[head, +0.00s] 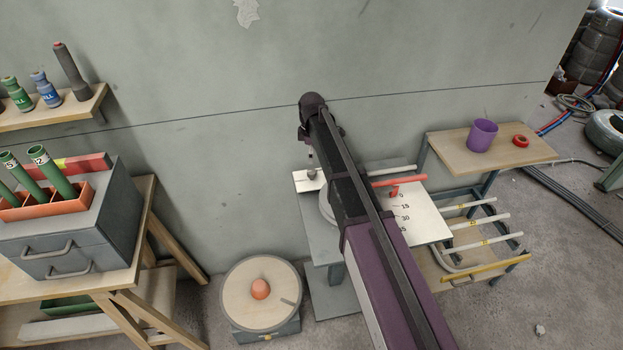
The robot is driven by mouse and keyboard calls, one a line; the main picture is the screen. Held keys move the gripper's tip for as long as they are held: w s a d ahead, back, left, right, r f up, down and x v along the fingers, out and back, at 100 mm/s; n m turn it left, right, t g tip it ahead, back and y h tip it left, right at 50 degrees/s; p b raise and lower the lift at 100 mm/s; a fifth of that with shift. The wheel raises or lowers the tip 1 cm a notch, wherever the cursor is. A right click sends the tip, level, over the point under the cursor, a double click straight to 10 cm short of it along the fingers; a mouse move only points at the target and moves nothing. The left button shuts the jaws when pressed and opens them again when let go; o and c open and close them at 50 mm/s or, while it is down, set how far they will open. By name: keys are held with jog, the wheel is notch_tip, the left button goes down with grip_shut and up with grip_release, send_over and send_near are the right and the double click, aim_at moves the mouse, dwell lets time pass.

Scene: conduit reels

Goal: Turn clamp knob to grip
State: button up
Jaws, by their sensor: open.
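My arm reaches across the middle of the head view, over a bench (322,252) with a white angle-scale plate (428,222). Its numbers include 0, 15 and 30. My gripper is hidden behind my own arm. A small grey knob-like part (312,174) shows left of the arm on a pale plate. A red bar (398,181) and a small red hooked part (394,192) show right of the arm. I cannot tell for certain which part is the clamp knob. A round wooden-topped reel (240,295) with an orange knob (260,289) stands low, left of the bench.
At left are a grey drawer box (75,250) and an orange tray (45,207) with green tubes. The wall is close behind.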

aim_at(311, 171)
jog(key=shift+f+b, duration=4.55)
jog(key=shift+f, duration=0.25)
grip_shut()
